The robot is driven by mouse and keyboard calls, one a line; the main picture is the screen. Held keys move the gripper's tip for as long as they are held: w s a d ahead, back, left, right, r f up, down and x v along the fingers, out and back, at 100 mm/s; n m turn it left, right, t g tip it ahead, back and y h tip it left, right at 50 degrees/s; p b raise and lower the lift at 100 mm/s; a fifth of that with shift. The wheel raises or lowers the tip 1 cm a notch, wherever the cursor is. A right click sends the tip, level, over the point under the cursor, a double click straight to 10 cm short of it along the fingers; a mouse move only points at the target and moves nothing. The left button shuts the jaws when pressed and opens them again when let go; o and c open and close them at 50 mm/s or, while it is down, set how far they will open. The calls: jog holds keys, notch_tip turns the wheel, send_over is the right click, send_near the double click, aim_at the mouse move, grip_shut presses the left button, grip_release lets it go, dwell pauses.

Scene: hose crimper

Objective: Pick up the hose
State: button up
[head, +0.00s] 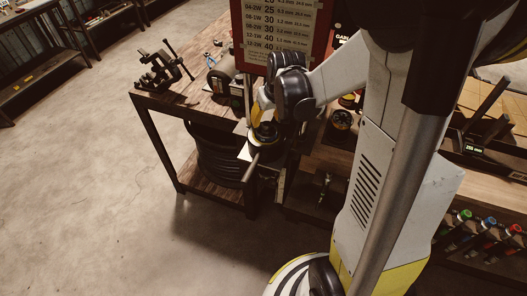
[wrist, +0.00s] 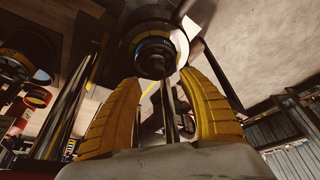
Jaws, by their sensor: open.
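My gripper (wrist: 158,82) shows in the wrist view with its two yellow fingers spread apart. A dark round part with a yellow ring (wrist: 155,52) lies just beyond the fingertips; I cannot tell whether it touches them. Thin dark bars show in the gap between the fingers, and nothing is clearly gripped. In the head view my arm reaches down at the near end of the workbench and mostly hides the gripper. A dark coiled shape, perhaps hose (head: 216,158), is under the bench top. I cannot clearly make out a separate hose at the fingers.
The workbench (head: 205,96) carries a vise (head: 160,70) at its left corner. A red-framed size chart (head: 283,38) stands behind my arm. Several colour-tipped tools (head: 485,232) hang at the right. The concrete floor (head: 85,170) at the left is clear.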

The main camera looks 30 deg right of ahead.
aim_at(266, 123)
jog(key=x, duration=0.4)
jog(key=shift+d+b, duration=0.25)
jog(key=shift+b, duration=0.15)
grip_shut()
jog(key=shift+r, duration=0.1)
